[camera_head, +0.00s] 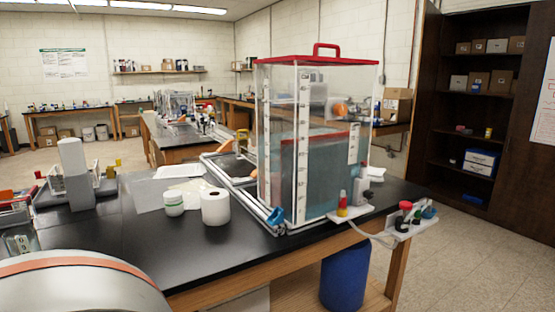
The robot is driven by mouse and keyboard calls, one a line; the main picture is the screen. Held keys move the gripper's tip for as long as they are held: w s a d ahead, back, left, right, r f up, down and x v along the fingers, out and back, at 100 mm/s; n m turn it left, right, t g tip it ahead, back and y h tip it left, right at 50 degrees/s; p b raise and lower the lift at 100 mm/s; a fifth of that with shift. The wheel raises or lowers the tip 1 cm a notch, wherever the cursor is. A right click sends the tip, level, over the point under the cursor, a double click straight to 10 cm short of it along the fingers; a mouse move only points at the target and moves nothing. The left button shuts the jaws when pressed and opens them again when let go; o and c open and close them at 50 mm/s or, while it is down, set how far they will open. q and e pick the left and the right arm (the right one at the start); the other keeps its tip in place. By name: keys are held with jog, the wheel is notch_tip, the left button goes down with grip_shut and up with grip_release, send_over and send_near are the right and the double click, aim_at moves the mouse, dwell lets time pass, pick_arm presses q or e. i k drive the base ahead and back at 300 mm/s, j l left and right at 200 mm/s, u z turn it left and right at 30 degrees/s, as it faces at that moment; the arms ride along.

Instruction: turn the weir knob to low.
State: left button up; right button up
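A clear tank (317,140) with a red lid and handle stands on the black bench, with teal liquid and an inner wall with a red top edge inside. Several small knob-like parts are around its base: a blue one (276,216) at the front corner, a red and yellow one (342,205) at the right front, a black and red one (404,208) and a teal one (430,212) on a white bracket at the bench edge. I cannot tell which is the weir knob, and no setting is readable. Neither gripper is in view.
A white roll (215,207) and a small white jar (174,203) stand left of the tank. A grey instrument (76,170) stands farther left. A blue drum (344,276) is under the bench (130,240). The floor at the right is free before a dark shelf (480,130).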

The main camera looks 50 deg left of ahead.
aim_at(341, 110)
jog(key=u, duration=1.3)
